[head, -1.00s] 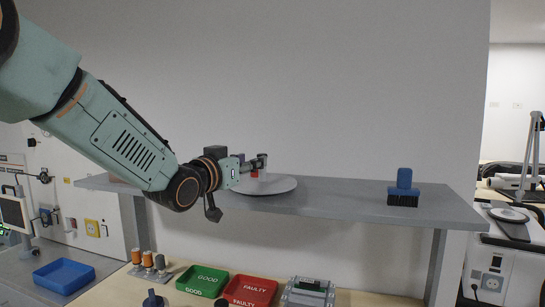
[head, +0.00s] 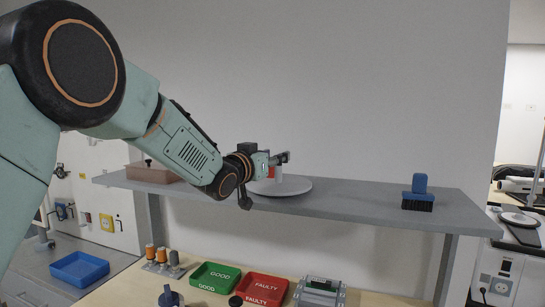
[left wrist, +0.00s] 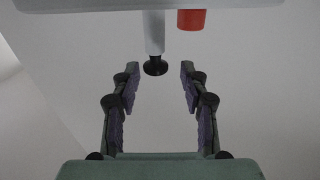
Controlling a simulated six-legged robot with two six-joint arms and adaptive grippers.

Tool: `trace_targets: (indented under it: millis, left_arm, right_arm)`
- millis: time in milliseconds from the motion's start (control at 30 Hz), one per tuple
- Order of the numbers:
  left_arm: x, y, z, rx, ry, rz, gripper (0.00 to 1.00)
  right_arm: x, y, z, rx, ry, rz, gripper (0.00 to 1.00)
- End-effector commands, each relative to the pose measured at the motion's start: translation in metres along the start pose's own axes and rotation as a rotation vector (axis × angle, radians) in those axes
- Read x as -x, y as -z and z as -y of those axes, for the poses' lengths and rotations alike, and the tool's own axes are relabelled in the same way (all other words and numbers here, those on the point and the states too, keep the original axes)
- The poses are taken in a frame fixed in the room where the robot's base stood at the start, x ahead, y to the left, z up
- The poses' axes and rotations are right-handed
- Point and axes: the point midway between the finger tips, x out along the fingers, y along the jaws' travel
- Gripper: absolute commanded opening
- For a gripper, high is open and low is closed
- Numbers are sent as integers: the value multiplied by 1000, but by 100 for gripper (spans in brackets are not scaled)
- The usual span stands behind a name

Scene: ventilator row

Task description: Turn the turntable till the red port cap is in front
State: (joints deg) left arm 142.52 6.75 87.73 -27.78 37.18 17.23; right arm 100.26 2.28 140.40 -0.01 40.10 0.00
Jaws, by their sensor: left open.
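The turntable (head: 298,188) is a pale round disc on the grey wall shelf. A white unit stands on it, mostly hidden behind my left gripper (head: 284,158). The red port cap (head: 271,173) shows just below the gripper in the head view. In the left wrist view, the red cap (left wrist: 191,19) is at the top, right of a white stub with a black end (left wrist: 155,65). My left gripper's open fingers (left wrist: 157,80) lie on either side of the line of this stub, with gaps on both sides. I cannot tell its exact depth. My right gripper is not seen.
A blue brush (head: 419,194) stands on the right of the grey shelf (head: 365,205), and a brownish box (head: 150,174) on its left. Below are a green tray (head: 215,278), a red tray (head: 262,288) and a blue bin (head: 80,269). The shelf between turntable and brush is clear.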

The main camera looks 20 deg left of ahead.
Motion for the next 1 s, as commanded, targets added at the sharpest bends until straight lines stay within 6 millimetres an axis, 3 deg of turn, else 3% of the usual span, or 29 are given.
trace_targets:
  millis: [100, 600, 1000]
  left_arm:
    - [-1, -1, -1, -1, -1, 1, 43]
    - [0, 0, 0, 1, 1, 0, 0]
    - [0, 1, 0, -1, 0, -3, 0]
  right_arm:
    - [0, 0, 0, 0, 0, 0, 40]
    - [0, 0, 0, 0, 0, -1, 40]
    - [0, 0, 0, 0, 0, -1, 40]
